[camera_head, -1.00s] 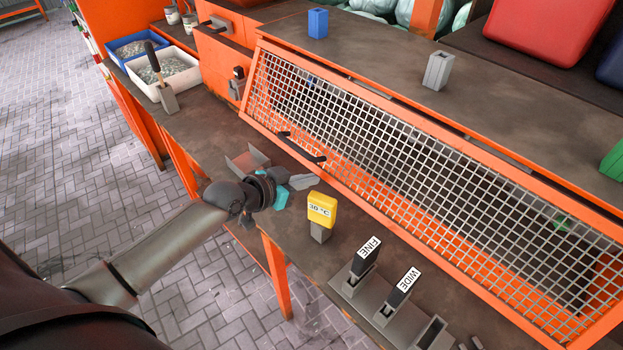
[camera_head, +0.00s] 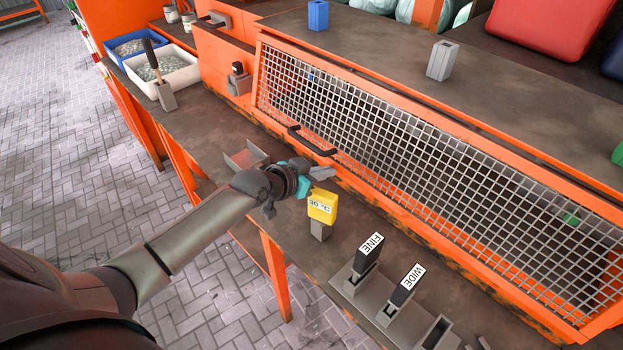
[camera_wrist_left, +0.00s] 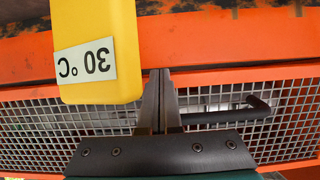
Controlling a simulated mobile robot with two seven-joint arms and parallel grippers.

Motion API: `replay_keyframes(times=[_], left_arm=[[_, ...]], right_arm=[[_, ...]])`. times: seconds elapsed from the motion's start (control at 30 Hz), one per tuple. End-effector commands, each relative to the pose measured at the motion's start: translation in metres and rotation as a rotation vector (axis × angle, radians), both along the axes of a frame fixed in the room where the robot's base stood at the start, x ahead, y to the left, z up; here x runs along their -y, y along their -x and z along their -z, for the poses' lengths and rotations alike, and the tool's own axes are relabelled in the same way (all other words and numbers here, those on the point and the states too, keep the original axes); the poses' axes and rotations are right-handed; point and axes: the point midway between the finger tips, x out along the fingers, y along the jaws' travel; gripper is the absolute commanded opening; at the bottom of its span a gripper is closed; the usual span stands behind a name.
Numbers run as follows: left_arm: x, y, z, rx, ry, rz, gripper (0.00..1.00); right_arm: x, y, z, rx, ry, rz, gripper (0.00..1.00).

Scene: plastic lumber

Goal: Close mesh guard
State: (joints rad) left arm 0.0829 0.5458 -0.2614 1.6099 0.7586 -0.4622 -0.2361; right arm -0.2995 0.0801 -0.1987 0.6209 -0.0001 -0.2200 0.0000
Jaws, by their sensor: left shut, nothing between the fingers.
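The mesh guard (camera_head: 430,170), an orange frame with grey wire mesh, hangs across the front of the orange machine. It looks near flush with the opening; I cannot tell whether it is fully against it. Its black handle (camera_head: 312,142) is at the guard's left lower part, and also shows in the left wrist view (camera_wrist_left: 230,115). My left gripper (camera_head: 327,172) is shut and empty, just in front of and below the handle. In the wrist view its fingertips (camera_wrist_left: 160,75) point at the guard's lower orange bar; I cannot tell if they touch. My right gripper is not in view.
A yellow temperature block (camera_head: 321,206) stands on the bench close beside my left gripper. FINE (camera_head: 368,260) and WIDE (camera_head: 402,292) tools stand in holders at the front right. A small metal scoop-like tray (camera_head: 245,158) lies left of the gripper. White (camera_head: 185,75) and blue bins stand farther back.

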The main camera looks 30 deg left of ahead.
Motion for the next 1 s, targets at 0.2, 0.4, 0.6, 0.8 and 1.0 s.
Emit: replay_keyframes(times=[0.2,0.4,0.6,0.8,1.0], left_arm=[[0.003,-0.008,0.007,-0.006,-0.002,0.000,0.00],[0.003,-0.008,0.006,-0.005,-0.002,0.000,0.00],[0.002,-0.005,0.003,-0.004,-0.001,0.000,0.00],[-0.005,0.014,-0.007,-0.005,-0.003,0.002,0.00],[-0.016,0.043,-0.022,-0.007,-0.005,0.001,0.00]], right_arm=[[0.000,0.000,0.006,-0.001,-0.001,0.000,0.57],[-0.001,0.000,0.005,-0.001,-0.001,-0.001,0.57],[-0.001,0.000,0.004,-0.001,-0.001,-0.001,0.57],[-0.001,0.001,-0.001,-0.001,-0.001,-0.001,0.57],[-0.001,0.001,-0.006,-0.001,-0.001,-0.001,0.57]])
